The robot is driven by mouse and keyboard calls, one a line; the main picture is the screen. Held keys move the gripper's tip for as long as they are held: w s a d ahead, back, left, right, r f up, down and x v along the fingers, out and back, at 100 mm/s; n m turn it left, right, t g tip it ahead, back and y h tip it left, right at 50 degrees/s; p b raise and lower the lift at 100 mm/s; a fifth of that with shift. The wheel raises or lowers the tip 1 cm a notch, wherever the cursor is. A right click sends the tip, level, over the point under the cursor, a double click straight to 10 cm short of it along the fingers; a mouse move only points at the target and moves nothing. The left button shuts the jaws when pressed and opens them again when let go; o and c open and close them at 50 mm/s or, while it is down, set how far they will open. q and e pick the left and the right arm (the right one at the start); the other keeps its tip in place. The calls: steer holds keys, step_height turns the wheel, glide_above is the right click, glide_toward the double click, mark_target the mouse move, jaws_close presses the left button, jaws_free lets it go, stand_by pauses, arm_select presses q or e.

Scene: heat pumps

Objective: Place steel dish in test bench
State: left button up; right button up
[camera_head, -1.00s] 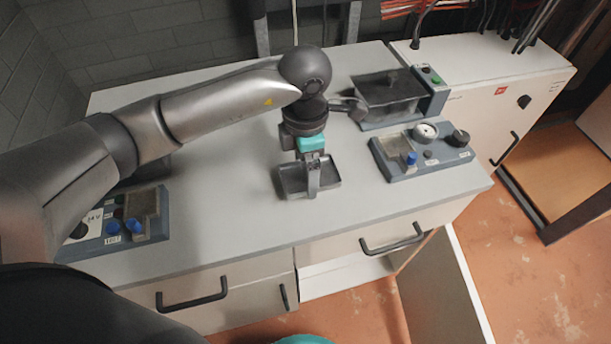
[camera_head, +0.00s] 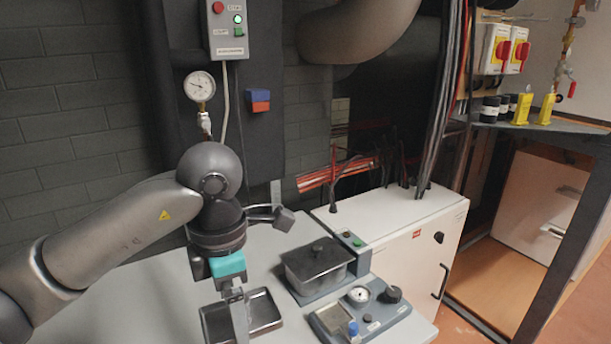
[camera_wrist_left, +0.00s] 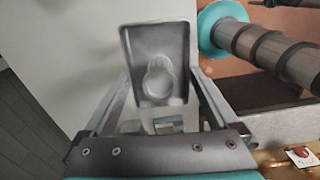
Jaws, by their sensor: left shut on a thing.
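The steel dish (camera_head: 265,308), a shallow grey rectangular tray, is in my left gripper (camera_head: 238,312) over the grey worktop. The gripper is shut on the dish's near side in the head view. I cannot tell whether the dish touches the worktop. To the right stand a blue-grey unit with a lidded metal box (camera_head: 316,268) and one with a gauge (camera_head: 358,295). Which is the test bench is not clear. My right gripper is not seen.
The worktop (camera_head: 285,228) is clear around the dish's left. A white cabinet (camera_head: 405,250) stands right of the units. On the wall behind are a button box (camera_head: 228,30), a pressure gauge (camera_head: 199,86) and dark pipes. A dark metal frame (camera_head: 565,235) stands at far right.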

mark_target(211, 342)
arm_select(q)
steer(key=m, duration=0.4)
steer(key=s+a+f+m, duration=0.1)
steer(key=m, duration=0.3)
steer(key=s+m, duration=0.1)
steer(key=m, duration=0.3)
steer(key=shift+s+a+f+b, duration=0.15)
steer(key=shift+a+f+b, duration=0.2)
steer(key=shift+a+f, duration=0.05)
steer(key=m, duration=0.2)
steer(key=s+m, duration=0.1)
steer(key=m, duration=0.1)
steer(key=f+m, duration=0.1)
steer(key=m, duration=0.2)
steer(key=shift+s+a, duration=0.15)
steer(key=shift+a, duration=0.25)
steer(key=m, duration=0.3)
steer(key=s+m, duration=0.1)
steer(key=shift+a+f+m, duration=0.25)
steer(key=shift+m, duration=0.15)
steer(key=shift+a, duration=0.1)
